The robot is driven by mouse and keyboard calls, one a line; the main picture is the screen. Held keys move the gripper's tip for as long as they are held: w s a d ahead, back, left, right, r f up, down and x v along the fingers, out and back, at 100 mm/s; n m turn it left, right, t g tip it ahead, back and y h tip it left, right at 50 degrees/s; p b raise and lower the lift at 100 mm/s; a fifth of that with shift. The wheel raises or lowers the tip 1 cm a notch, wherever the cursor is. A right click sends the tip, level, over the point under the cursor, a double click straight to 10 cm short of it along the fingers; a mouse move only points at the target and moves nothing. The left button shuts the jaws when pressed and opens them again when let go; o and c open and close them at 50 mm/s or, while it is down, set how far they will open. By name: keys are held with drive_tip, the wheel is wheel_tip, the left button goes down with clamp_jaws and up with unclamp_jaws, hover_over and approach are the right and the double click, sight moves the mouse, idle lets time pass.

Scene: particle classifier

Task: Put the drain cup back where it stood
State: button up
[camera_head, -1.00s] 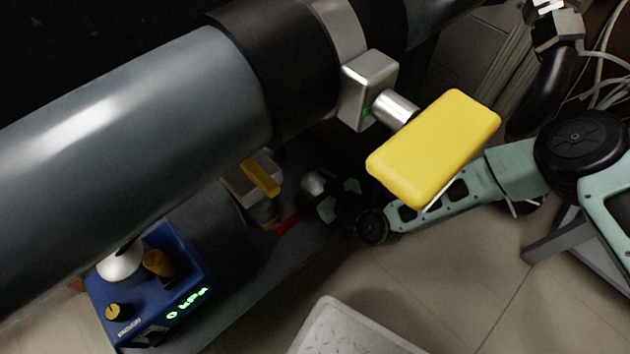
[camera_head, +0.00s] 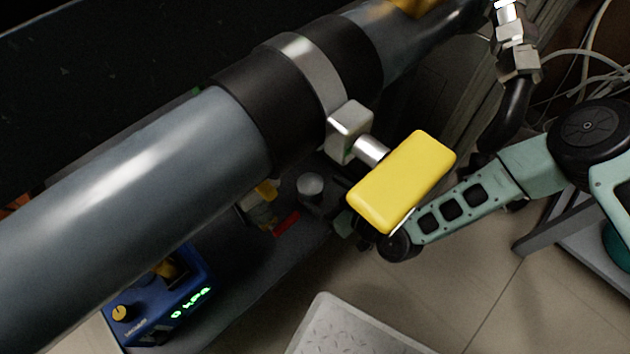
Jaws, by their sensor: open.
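A small grey cylinder with a pale flat top (camera_head: 310,186), which looks like the drain cup, stands upright on the dark shelf below the big pipe. My arm comes in from the right and ends behind the yellow valve handle (camera_head: 402,182). My gripper (camera_head: 347,228) is open. It shows only as a small dark and teal part below and right of the cup, and most of it is hidden by the handle. The fingertips are not clear, but the cup looks apart from it.
The large grey pipe (camera_head: 130,190) with black bands crosses above the shelf, its valve overhanging my wrist. A blue vacuum box (camera_head: 160,305) reading 0 kPa sits lower left. A red piece (camera_head: 287,223) lies near the cup. A metal tread plate (camera_head: 350,330) is in front.

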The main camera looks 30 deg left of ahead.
drive_tip(key=p+v, duration=0.1)
drive_tip(key=v, duration=0.4)
drive_tip(key=shift+s+d, duration=0.1)
drive_tip(key=shift+d, duration=0.15)
drive_tip(key=shift+d, duration=0.1)
